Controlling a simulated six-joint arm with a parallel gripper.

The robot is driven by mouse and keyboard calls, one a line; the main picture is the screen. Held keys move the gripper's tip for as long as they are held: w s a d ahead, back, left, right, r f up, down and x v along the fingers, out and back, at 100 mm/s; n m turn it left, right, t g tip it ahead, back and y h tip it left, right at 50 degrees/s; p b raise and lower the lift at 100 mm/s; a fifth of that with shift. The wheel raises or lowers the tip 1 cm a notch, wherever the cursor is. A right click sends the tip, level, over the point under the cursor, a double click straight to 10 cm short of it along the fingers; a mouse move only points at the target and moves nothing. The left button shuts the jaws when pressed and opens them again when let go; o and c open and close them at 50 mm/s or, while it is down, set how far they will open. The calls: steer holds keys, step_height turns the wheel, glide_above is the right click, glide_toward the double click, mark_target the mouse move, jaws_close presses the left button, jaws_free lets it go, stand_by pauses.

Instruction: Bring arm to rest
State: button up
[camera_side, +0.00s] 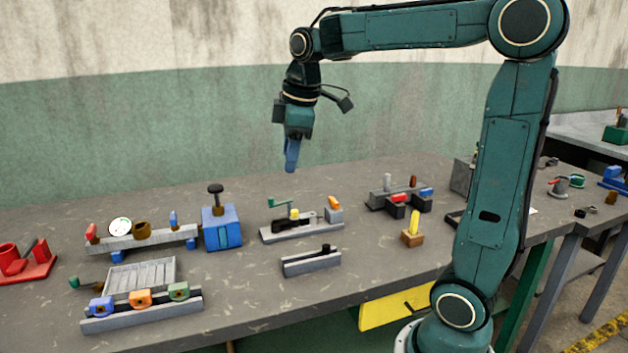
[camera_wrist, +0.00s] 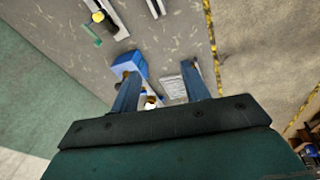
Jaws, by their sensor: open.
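My gripper (camera_side: 291,165) hangs from my teal arm, pointing down, well above the grey workbench (camera_side: 340,190). In the side view its blue fingers overlap each other. In the wrist view my gripper (camera_wrist: 160,88) shows its two blue fingers spread apart, with nothing held between them. The wrist view looks past the fingers at the bench, where the blue box (camera_wrist: 129,65) shows near the left finger. The gripper touches nothing on the bench.
The blue box with a black knob (camera_side: 222,228) stands left of centre. A grey fixture (camera_side: 302,232) and a small slotted block (camera_side: 311,262) lie below the gripper. A red holder (camera_side: 27,262) is at far left. A yellow-topped wooden block (camera_side: 412,238) stands near my arm.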

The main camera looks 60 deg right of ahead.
steer(key=s+a+f+m+t, duration=0.1)
steer(key=s+a+f+m, duration=0.2)
steer(key=s+a, duration=0.2)
steer(key=s+a+f+m+t, duration=0.1)
steer(key=s+a+f+m, duration=0.2)
steer(key=s, duration=0.8)
steer(key=shift+s+a+m+t+y, duration=0.4)
steer(key=shift+a, duration=0.7)
